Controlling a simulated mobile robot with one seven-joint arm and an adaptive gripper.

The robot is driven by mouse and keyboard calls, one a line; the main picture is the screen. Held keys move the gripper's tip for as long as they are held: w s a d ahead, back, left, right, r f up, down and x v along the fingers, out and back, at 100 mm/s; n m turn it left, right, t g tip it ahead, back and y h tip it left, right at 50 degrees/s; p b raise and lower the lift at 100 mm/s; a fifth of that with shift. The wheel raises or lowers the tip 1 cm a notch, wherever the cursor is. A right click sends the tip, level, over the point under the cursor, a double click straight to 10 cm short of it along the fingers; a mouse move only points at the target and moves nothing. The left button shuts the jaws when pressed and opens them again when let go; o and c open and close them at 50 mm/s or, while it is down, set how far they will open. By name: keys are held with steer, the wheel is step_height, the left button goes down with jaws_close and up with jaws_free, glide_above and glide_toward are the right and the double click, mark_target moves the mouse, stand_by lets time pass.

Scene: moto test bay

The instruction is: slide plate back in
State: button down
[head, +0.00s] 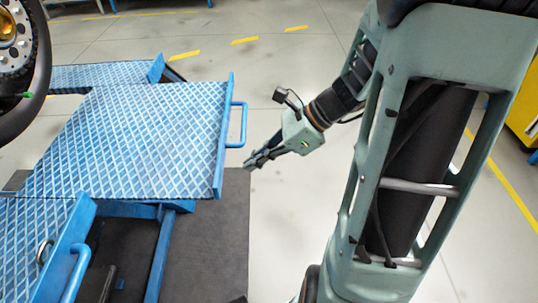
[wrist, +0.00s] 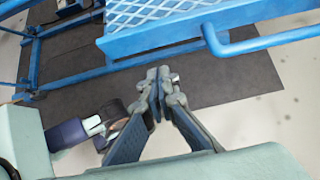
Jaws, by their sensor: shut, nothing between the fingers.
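The blue diamond-tread plate (head: 150,135) sticks out to the right of the blue lift frame in the head view. Its right edge has an upright blue lip with a blue bar handle (head: 241,125). My gripper (head: 250,164) is shut and empty, just right of the plate's edge and near the handle's lower end, apart from it as far as I can tell. In the wrist view the shut fingertips (wrist: 158,76) are below the plate's edge (wrist: 165,35) in the picture, left of the handle (wrist: 250,46).
Another blue tread deck (head: 35,235) with its own handle (head: 77,275) is at lower left. A wheel (head: 22,75) stands at upper left. A dark mat (head: 225,240) lies under the lift. Pale floor to the right is clear; a yellow cabinet (head: 525,100) stands far right.

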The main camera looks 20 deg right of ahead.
steer(key=a, duration=0.1)
steer(key=w+a, duration=0.1)
steer(key=a, duration=0.1)
steer(key=a+b, duration=0.1)
steer(key=shift+w+a+f, duration=0.2)
steer(key=shift+f, duration=0.1)
steer(key=shift+a, duration=0.1)
steer(key=p, duration=0.4)
glide_toward(103, 173)
steer(key=x, duration=0.5)
steer(key=shift+s+f, duration=0.1)
steer(key=shift+f, duration=0.2)
steer(key=shift+a+r, duration=0.1)
steer(key=shift+a, duration=0.05)
